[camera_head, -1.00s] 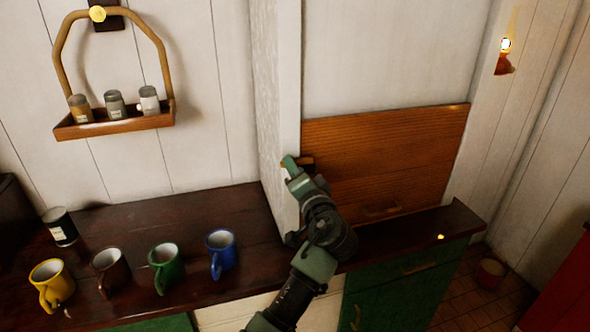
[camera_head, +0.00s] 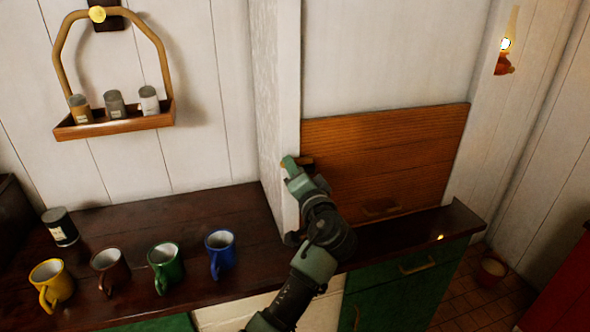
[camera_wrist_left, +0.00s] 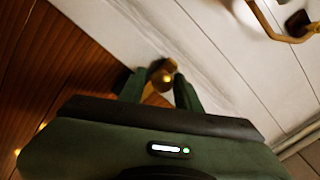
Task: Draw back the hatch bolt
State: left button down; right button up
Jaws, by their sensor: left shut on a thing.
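The wooden hatch (camera_head: 385,150) is a brown panel set in the white wall, to the right of a white post. My left gripper (camera_head: 290,163) is at the hatch's left edge, beside the post. In the left wrist view its two green fingers (camera_wrist_left: 160,88) are on either side of a small brass knob, the hatch bolt (camera_wrist_left: 161,72), and are shut on it. In the head view a little of the bolt (camera_head: 306,161) shows beside the fingers; the rest is hidden by the gripper. My right gripper is not in view.
A dark counter (camera_head: 190,205) holds yellow (camera_head: 52,281), brown (camera_head: 108,268), green (camera_head: 165,265) and blue (camera_head: 221,252) mugs and a can (camera_head: 60,227). A rack with jars (camera_head: 115,118) hangs at left. The ledge (camera_head: 415,232) below the hatch is mostly clear.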

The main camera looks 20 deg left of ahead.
pick_arm(q)
jog(key=shift+a+r, duration=0.2)
jog(key=shift+r, duration=0.2)
jog(key=s+a, duration=0.2)
jog(key=a, duration=0.1)
jog(key=shift+p, duration=0.3)
jog(key=c, duration=1.3)
grip_release()
jog(key=shift+c, duration=0.2)
jog(key=shift+o, duration=0.9)
jog(key=shift+a, duration=0.15)
jog(key=b+v, duration=0.2)
jog(key=v, duration=0.5)
jog(key=shift+s+f+b, duration=0.25)
jog(key=shift+s+b, duration=0.05)
jog(key=shift+b, duration=0.05)
jog(key=shift+f, duration=0.1)
